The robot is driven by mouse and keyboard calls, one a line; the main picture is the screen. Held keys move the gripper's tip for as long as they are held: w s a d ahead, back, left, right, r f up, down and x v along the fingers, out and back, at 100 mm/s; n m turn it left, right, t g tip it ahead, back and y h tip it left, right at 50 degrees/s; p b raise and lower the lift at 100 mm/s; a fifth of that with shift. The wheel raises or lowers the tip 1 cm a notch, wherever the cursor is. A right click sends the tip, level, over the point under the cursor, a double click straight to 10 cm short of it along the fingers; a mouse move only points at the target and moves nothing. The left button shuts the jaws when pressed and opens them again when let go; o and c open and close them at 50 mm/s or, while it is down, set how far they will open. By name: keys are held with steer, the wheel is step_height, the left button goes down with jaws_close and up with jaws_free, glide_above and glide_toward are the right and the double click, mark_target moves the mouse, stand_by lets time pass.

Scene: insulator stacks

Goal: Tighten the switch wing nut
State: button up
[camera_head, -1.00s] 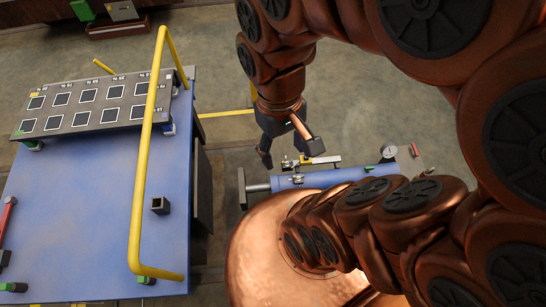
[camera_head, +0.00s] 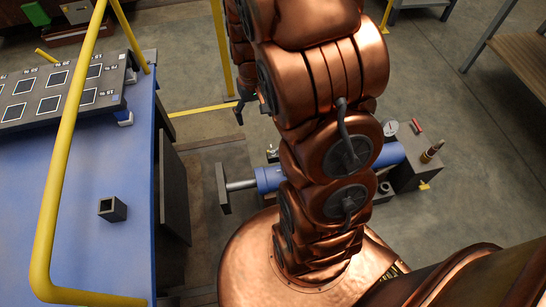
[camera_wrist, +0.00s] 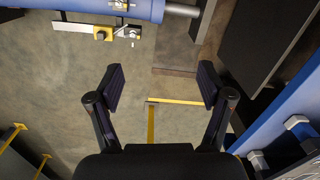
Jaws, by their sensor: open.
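The blue cylinder (camera_head: 268,179) lies between the blue table and my arm in the head view, and my arm hides its middle. In the wrist view the cylinder (camera_wrist: 110,8) crosses the top left. Beside it is a bracket with a yellow fitting (camera_wrist: 102,34) and a small silver fitting (camera_wrist: 134,33); I cannot tell which is the switch wing nut. My gripper (camera_wrist: 161,82) is open and empty, with bare floor between its fingers. The fittings are apart from it, above the left finger. In the head view my gripper (camera_head: 243,104) is mostly hidden behind my arm.
A blue table (camera_head: 75,240) with a yellow rail (camera_head: 67,130) and a panel of square pads (camera_head: 60,95) stands left. A gauge (camera_head: 390,127) and a brass-coloured fitting (camera_head: 432,151) sit at the cylinder's right end. A wooden bench (camera_head: 525,62) stands far right. Open floor lies behind.

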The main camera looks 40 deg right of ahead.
steer(key=m+b, duration=0.1)
steer(key=b, duration=0.9)
glide_above(273, 151)
steer(key=f, duration=2.5)
steer(key=shift+w+d, duration=0.2)
step_height(273, 151, down, 7)
steer(key=b, duration=0.2)
steer(key=shift+f+b, duration=0.15)
steer(key=shift+b, duration=0.2)
steer(key=c, duration=1.2)
